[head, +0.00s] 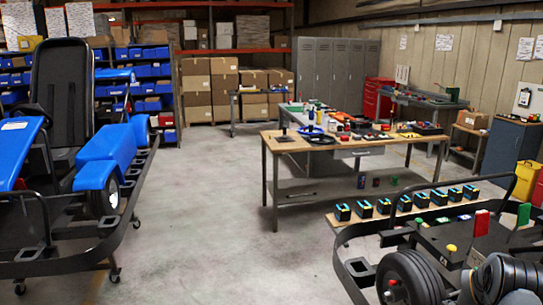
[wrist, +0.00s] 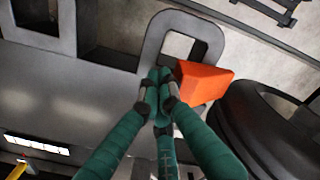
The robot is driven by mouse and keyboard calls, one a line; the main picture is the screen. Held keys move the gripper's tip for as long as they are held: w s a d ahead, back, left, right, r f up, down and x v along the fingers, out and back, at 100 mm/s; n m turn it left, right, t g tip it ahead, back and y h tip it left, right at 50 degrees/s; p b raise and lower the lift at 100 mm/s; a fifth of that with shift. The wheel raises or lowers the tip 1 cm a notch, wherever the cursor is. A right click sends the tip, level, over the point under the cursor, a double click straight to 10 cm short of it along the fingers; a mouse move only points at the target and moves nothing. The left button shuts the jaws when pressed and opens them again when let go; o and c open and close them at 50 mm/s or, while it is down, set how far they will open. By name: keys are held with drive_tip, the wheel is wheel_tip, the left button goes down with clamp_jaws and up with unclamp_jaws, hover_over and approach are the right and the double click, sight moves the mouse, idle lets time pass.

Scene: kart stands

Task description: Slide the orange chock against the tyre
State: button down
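The orange chock (wrist: 204,83) lies in the wrist view just right of my fingertips, on or beside the dark kart frame. The black tyre (wrist: 262,128) is to its lower right. The chock's right end is close to the tyre, and I cannot tell whether they touch. My gripper (wrist: 158,82) has green fingers with their tips together and nothing visible between them. The tips are at the chock's left side; contact is unclear. In the head view a black kart tyre (head: 408,278) shows at the lower right; the chock and my fingertips cannot be made out there.
A dark frame loop with a square opening (wrist: 185,42) stands above the chock in the wrist view. In the head view, a bench with several black boxes (head: 383,206) is behind the near kart. A blue kart (head: 105,160) stands left, with clear floor (head: 200,220) between.

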drive_tip(key=shift+w+a, duration=0.15)
drive_tip(key=shift+w, duration=0.25)
idle(0.5)
drive_tip(key=shift+s+r, duration=0.1)
drive_tip(key=shift+s+d+r, duration=0.2)
drive_tip(key=shift+s+r, duration=0.05)
drive_tip(key=shift+s, duration=0.2)
drive_tip(key=shift+s+d+r, duration=0.15)
drive_tip(key=shift+s+r, duration=0.1)
drive_tip(key=shift+s, duration=0.15)
wheel_tip(320, 180, up, 7)
drive_tip(key=p, duration=0.4)
drive_tip(key=shift+p, duration=0.35)
drive_tip(key=shift+f, duration=0.2)
wheel_tip(320, 180, down, 7)
drive_tip(key=b, duration=0.4)
drive_tip(key=shift+b, duration=0.35)
drive_tip(key=shift+w+a+f, duration=0.15)
drive_tip(key=shift+w, duration=0.2)
drive_tip(key=shift+w+a+f, duration=0.1)
drive_tip(key=shift+w, duration=0.25)
